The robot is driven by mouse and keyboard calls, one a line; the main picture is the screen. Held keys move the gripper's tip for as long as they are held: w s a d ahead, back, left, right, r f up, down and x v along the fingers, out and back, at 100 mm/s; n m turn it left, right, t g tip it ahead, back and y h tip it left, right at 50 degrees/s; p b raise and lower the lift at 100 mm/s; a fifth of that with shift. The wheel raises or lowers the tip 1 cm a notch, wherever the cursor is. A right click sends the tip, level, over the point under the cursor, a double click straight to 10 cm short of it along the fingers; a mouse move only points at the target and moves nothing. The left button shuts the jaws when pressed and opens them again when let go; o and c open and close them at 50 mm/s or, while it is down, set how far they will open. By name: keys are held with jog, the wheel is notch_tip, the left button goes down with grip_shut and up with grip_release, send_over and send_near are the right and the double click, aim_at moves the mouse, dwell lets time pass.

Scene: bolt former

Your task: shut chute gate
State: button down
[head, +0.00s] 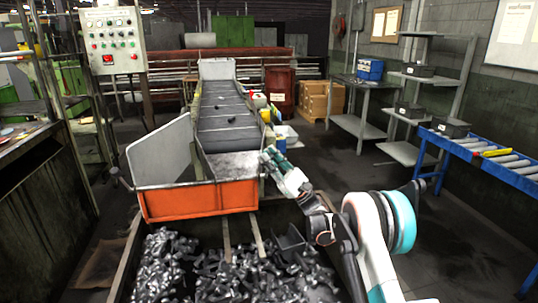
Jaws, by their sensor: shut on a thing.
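The chute (232,165) is a grey, worn trough at the low end of a conveyor, with a tall pale side plate (160,152) on its left. An orange panel (200,201) crosses its front, above a bin of metal bolts. I take this panel to be the chute gate, but cannot tell how far it is open or shut. My gripper (267,158) is at the right edge of the chute, just above the panel's right end. Its fingers are closed on a part there, which is small and mostly hidden by the fingers.
The bolt bin (122,262) lies below the chute, in front of me. A dark conveyor belt (224,112) rises behind it. A control box (113,40) stands at the left.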

jog(key=shift+s+f+n+g, duration=0.2)
jog(key=shift+f+n+g, duration=0.1)
jog(key=shift+n+g, duration=0.15)
jog(key=c, duration=1.4)
grip_release()
jog(key=shift+d+r, duration=0.1)
jog(key=w+v, duration=0.1)
jog(key=v, duration=1.1)
jog(key=shift+s, duration=0.45)
